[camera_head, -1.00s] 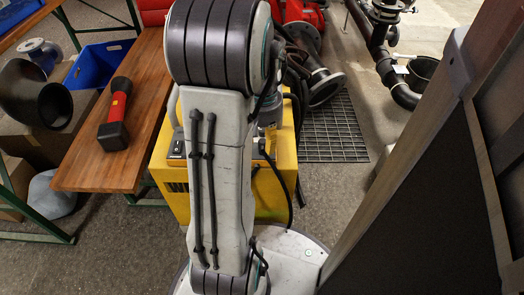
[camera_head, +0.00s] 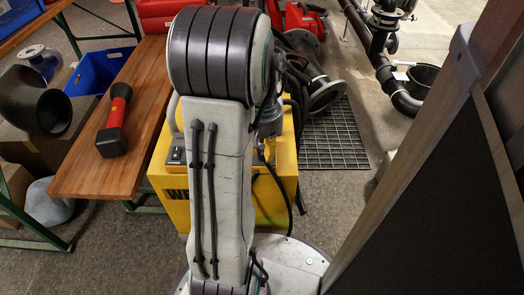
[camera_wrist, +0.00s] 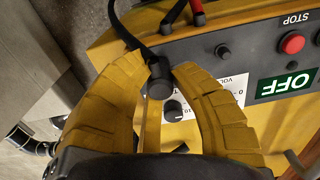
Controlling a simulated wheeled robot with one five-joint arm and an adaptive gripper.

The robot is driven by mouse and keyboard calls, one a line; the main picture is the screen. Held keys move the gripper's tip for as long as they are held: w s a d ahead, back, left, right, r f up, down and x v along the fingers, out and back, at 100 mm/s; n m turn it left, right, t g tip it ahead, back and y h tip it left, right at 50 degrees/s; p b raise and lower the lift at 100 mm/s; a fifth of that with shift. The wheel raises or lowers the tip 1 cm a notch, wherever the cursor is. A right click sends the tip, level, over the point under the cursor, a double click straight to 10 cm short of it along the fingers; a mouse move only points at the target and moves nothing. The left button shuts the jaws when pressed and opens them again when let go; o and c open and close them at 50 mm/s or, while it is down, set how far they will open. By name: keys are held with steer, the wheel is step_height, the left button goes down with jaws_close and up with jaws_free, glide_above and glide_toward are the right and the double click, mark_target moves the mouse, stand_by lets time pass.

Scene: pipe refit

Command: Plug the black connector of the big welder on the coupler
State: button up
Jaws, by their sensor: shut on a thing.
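The big welder (camera_head: 173,208) is a yellow box behind my arm in the head view, partly hidden by it. In the wrist view its top panel (camera_wrist: 213,62) lies under my gripper. The black connector (camera_wrist: 159,80) is between the tips of my yellow fingers, with a black cable (camera_wrist: 120,28) running up and left. My gripper (camera_wrist: 160,76) is shut on this connector, above the panel. In the head view the gripper is mostly hidden behind my arm. I cannot pick out the coupler in either view.
A wooden bench (camera_head: 95,180) with a red-and-black tool (camera_head: 114,122) stands left. A tall wood-framed panel (camera_head: 440,130) rises close at right. Pipes and a floor grate (camera_head: 335,140) lie behind.

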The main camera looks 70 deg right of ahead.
mark_target(263, 147)
jaws_close()
steer(key=shift+r, duration=0.15)
steer(key=shift+r+p, duration=1.45)
steer(key=shift+p, duration=0.15)
steer(key=shift+r+p, duration=0.95)
steer(key=shift+r, duration=0.1)
